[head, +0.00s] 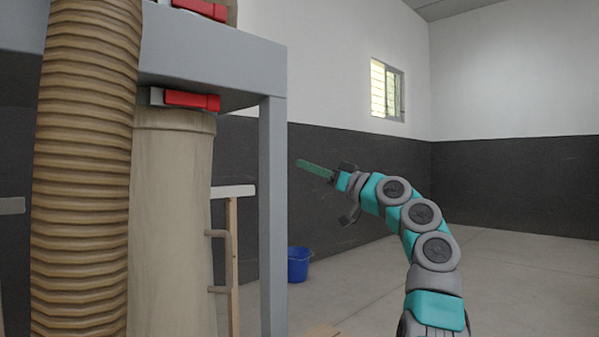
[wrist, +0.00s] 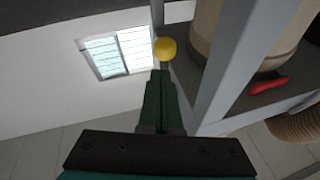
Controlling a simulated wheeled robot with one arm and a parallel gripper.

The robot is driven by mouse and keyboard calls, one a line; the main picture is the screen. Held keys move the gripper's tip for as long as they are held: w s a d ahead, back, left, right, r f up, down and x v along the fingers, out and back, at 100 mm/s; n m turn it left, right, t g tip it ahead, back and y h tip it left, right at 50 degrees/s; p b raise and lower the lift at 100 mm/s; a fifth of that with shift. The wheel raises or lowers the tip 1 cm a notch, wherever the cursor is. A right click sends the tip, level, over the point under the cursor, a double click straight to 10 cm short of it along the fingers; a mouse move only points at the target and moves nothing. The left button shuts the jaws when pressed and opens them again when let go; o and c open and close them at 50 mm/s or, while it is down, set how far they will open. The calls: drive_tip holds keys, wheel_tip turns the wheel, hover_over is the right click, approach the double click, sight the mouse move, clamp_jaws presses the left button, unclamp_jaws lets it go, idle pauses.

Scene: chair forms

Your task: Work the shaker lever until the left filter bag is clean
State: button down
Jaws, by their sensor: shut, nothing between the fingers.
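A beige filter bag (head: 170,230) hangs below the grey frame in the head view, held by a red clamp (head: 192,100). I cannot tell whether it is the left one. A beige bag part (wrist: 222,35) also shows in the wrist view. A yellow ball knob (wrist: 165,49) on a thin dark rod, perhaps the shaker lever, is just beyond my fingertips in the wrist view; I cannot tell whether they touch. The head view does not show the knob. My gripper (head: 300,163), with green fingers, is shut and empty, right of the frame post.
A brown ribbed hose (head: 85,170) hangs in front of the bag at left. The grey frame post (head: 272,220) stands between the bag and my arm. A blue bucket (head: 299,265) stands on the floor behind. The floor at right is clear.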

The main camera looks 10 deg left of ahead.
drive_tip(key=s+d+f+b, duration=0.1)
drive_tip(key=s+d+f, duration=0.1)
drive_tip(key=d+f, duration=0.3)
drive_tip(key=shift+s+d+b, duration=0.25)
drive_tip(key=shift+d+b, duration=0.15)
drive_tip(key=shift+d, duration=0.1)
drive_tip(key=shift+w+d, duration=0.1)
